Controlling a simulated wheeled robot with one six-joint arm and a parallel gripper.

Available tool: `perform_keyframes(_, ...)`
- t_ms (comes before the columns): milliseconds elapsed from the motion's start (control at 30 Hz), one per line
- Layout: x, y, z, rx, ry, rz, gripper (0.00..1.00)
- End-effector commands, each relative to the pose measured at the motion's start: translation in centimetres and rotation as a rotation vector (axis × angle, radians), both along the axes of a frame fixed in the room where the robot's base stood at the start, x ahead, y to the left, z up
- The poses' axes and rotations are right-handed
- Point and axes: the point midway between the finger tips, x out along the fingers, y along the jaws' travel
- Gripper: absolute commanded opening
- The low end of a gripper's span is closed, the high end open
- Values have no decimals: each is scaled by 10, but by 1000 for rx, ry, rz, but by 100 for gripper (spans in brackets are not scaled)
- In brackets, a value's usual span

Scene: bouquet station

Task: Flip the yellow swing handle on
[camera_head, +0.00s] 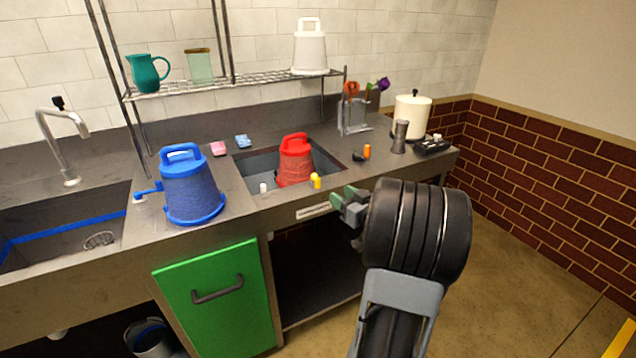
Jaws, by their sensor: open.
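The yellow swing handle (316,181) is a small upright yellow piece at the front edge of the inset basin, just right of the red bucket (295,161). How it is mounted and which way it is set are too small to tell. My gripper (343,201) is open, with grey-green fingers pointing left. It appears just right of and slightly below the yellow handle in the picture, apart from it, near the counter's front edge. Nothing shows between its fingers.
A blue bucket (189,188) stands on the counter left of the basin (258,163). A small white piece (263,188) is on the basin's front edge. An orange piece (367,151) and a grey cup (400,136) stand to the right. A green cabinet door (219,300) is below.

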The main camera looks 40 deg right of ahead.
Motion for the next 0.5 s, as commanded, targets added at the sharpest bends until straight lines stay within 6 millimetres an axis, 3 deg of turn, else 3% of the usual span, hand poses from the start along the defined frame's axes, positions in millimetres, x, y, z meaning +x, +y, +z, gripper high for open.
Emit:
perform_keyframes(300,63,5,0,-1,1,3,45)
perform_keyframes(500,92,5,0,-1,2,1,45)
